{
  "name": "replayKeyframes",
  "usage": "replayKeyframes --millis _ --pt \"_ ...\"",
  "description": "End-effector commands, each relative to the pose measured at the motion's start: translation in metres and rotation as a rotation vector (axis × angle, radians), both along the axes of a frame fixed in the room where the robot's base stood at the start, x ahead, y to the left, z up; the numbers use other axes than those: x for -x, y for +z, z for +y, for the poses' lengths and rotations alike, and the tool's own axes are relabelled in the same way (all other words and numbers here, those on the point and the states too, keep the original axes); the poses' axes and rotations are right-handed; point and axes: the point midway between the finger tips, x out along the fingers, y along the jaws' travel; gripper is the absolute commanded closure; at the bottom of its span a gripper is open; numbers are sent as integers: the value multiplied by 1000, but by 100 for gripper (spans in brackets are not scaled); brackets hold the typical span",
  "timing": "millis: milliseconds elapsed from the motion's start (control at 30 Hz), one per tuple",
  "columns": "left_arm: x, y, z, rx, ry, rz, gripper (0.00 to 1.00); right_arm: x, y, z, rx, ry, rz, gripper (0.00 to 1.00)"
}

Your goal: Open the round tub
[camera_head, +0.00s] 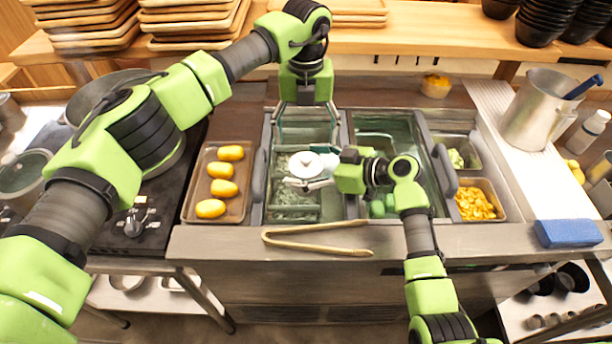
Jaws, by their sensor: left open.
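A round white lid or tub top with a small knob (306,164) shows in the sunken steel well left of the counter's centre. The body of a tub beneath it cannot be made out. My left gripper (306,122) points down above and behind the white lid, its two fingers spread wide with nothing between them. My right gripper (318,172) reaches in from the right at the lid's right edge. Its fingers lie beside or over the lid, and I cannot tell whether they touch it or grip it.
A tray (187,208) of yellow oval items stands left of the well. Wooden tongs (316,238) lie along the front edge. A pan of yellow pieces (476,201), a blue sponge (568,233) and a metal pot (535,112) are at the right.

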Motion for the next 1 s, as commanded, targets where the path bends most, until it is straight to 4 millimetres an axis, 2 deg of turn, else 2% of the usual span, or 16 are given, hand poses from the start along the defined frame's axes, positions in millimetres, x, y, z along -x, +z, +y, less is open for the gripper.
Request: replayKeyframes --millis 33,200,233,267,600,1000 --pt "0 0 0 0 0 0 26 0 0 0 0 0 0 33" --pt "0 0 0 0 0 0 26 0 0 0 0 0 1 77" --pt "0 0 0 0 0 0 26 0 0 0 0 0 1 80" --pt "0 0 0 0 0 0 20 0 0 0 0 0 1 80" --pt "6 5 5 7 -78 -90 20 0 0 -1 0 0 1 80" --pt "37 26 14 45 -252 -324 20 0 -1 -1 0 0 1 80"
